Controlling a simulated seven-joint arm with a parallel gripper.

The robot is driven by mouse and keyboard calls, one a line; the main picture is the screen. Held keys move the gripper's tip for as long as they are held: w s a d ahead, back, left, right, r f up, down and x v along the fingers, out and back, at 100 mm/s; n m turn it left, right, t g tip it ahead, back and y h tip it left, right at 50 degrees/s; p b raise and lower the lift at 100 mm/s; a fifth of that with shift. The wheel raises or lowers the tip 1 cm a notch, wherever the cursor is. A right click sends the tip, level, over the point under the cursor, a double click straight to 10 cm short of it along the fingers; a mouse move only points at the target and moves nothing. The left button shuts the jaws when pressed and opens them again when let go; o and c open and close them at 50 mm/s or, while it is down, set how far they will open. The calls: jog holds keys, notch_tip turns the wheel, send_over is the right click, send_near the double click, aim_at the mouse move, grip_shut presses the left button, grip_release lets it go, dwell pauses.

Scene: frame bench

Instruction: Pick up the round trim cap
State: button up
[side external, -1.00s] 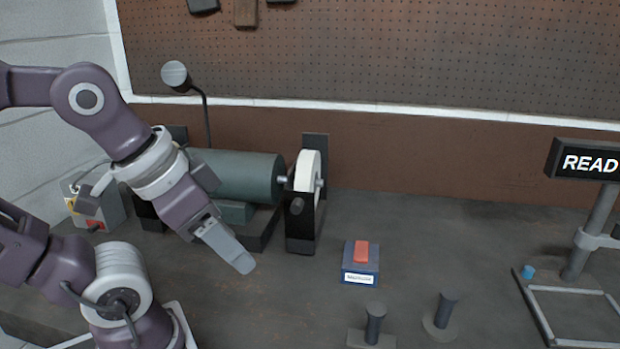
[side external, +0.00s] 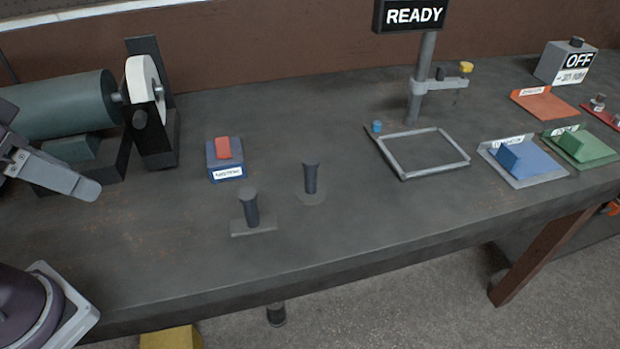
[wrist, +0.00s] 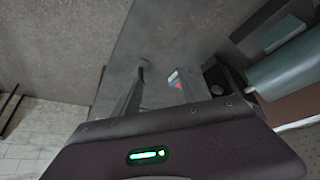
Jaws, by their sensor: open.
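A dark upright knob on a flat round base (side external: 311,183) stands on the bench right of the red-buttoned box; it looks like the round trim cap, though nothing labels it. A similar dark knob on a square base (side external: 252,215) stands in front and to the left of it. My gripper (side external: 88,190) is at the left of the side view, above the bench and well apart from both knobs. In the wrist view my gripper (wrist: 160,76) has its two fingers spread, with nothing held between them. The knobs cannot be told clearly there.
A blue box with a red button (side external: 224,160) stands between my gripper and the round-based knob. A grinder with a white wheel (side external: 143,82) is behind my gripper. A grey frame (side external: 460,145), a READY sign post (side external: 424,85) and coloured trays are right.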

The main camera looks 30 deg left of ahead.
jog(key=shift+c, duration=0.4)
jog(key=w+d+r+m+g, duration=0.1)
jog(key=w+d+r+m, duration=0.15)
jog(key=w, duration=0.45)
jog(key=w+d+r+m+g, duration=0.1)
jog(key=w+r+m, duration=0.1)
jog(key=w+m, duration=0.35)
jog(key=m+g, duration=0.4)
jog(key=m, duration=0.8)
send_over(311, 176)
jog(key=w+a, duration=0.1)
notch_tip(311, 176, down, 18)
jog(key=shift+w+a+r, duration=0.1)
jog(key=shift+r, duration=0.1)
jog(key=f, duration=0.7)
jog(key=shift+d+f, duration=0.25)
jog(key=shift+f, duration=0.1)
